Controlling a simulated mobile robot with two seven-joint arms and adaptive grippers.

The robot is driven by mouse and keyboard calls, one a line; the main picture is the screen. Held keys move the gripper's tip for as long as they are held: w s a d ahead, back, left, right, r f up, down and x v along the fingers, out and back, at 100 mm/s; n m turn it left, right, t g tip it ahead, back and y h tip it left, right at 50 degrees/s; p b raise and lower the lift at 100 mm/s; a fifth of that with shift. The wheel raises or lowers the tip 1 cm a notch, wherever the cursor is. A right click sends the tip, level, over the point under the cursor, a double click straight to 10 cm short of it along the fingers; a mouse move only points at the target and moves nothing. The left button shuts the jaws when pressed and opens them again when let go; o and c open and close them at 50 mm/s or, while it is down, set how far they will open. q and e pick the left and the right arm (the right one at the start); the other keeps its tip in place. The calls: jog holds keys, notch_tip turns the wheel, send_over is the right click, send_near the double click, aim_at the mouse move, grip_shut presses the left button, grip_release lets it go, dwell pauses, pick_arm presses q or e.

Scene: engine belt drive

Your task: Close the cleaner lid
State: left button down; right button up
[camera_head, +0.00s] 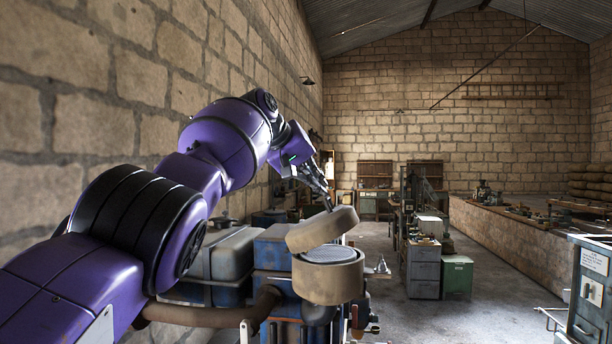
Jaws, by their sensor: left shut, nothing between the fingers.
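The air cleaner (328,280) is a round tan housing with a grey mesh top, in the middle of the head view. Its round tan lid (321,229) stands tilted over the housing, raised on the right side and lower at the left, so the mesh shows below it. My left gripper (329,206) reaches in from the upper left, fingers pointing down and shut with nothing between them. Its tips are at the lid's upper edge; I cannot tell whether they touch it. My right gripper is not in view.
The cleaner sits on a blue engine (272,255) with a brown pipe (210,315) at its front left. A stone wall runs close along the left. A grey cabinet (423,270) and a green box (457,277) stand farther right.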

aim_at(346, 205)
pick_arm(q)
jog(key=d+f+y, duration=0.1)
jog(key=d+f+m+y, duration=0.1)
jog(key=d, duration=0.1)
jog(key=s+d+f, duration=0.1)
jog(key=shift+d+f+m+y, duration=0.25)
jog(key=shift+d+m+y, duration=0.05)
jog(key=shift+d+y, duration=0.1)
jog(key=shift+s+d+f+y, duration=0.1)
jog(key=shift+d+f+y, duration=0.2)
jog(key=shift+d+f, duration=0.35)
jog(key=shift+d, duration=0.05)
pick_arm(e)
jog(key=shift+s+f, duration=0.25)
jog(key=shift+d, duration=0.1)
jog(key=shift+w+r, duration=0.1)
